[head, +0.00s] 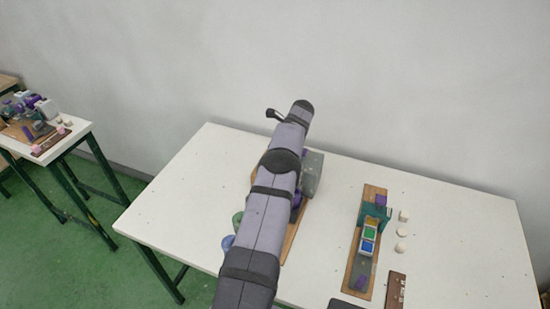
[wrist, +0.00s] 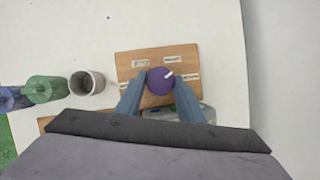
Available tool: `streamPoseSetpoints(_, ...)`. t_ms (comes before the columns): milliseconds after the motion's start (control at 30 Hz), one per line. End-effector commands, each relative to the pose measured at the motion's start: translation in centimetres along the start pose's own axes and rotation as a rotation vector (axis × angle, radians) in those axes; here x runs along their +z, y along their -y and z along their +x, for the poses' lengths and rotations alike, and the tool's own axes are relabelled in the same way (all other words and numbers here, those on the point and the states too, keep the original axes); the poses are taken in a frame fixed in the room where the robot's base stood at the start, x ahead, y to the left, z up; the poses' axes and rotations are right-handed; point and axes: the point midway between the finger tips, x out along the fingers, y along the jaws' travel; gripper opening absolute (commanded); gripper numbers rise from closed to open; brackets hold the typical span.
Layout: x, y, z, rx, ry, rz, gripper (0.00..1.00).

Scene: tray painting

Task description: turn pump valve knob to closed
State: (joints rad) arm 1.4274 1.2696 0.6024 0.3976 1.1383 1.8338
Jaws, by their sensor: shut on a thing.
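In the wrist view a round purple knob (wrist: 159,81) with a white pointer mark sits on a wooden board (wrist: 128,70). The pointer is directed to the right and slightly up. Small white labels (wrist: 173,58) lie around the knob; their print is too small to read. My gripper (wrist: 159,88) has its two blue-grey fingers shut on the knob, one on each side. In the head view my arm hides the gripper and the knob; only an edge of the board (head: 297,232) shows beside it.
A grey-white cup (wrist: 87,84), a green cup (wrist: 45,90) and a blue cup (wrist: 12,98) stand left of the board. In the head view a grey block (head: 313,173) stands behind my arm. A second board (head: 353,262) with coloured parts lies right on the white table (head: 460,240).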

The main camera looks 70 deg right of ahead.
Motion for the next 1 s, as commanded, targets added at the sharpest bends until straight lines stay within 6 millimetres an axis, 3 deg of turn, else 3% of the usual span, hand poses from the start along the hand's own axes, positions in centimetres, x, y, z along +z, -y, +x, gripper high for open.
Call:
streamPoseSetpoints(567, 0.0, 0.02, -0.04, 0.011, -0.001, -0.026, 0.12)
streamPoseSetpoints(600, 0.0, 0.02, -0.04, 0.011, -0.001, -0.026, 0.44)
streamPoseSetpoints(633, -0.01, 0.02, -0.04, 0.011, -0.001, -0.026, 0.51)
streamPoseSetpoints(1000, -0.01, 0.04, -0.16, 0.01, 0.0, -0.026, 0.53)
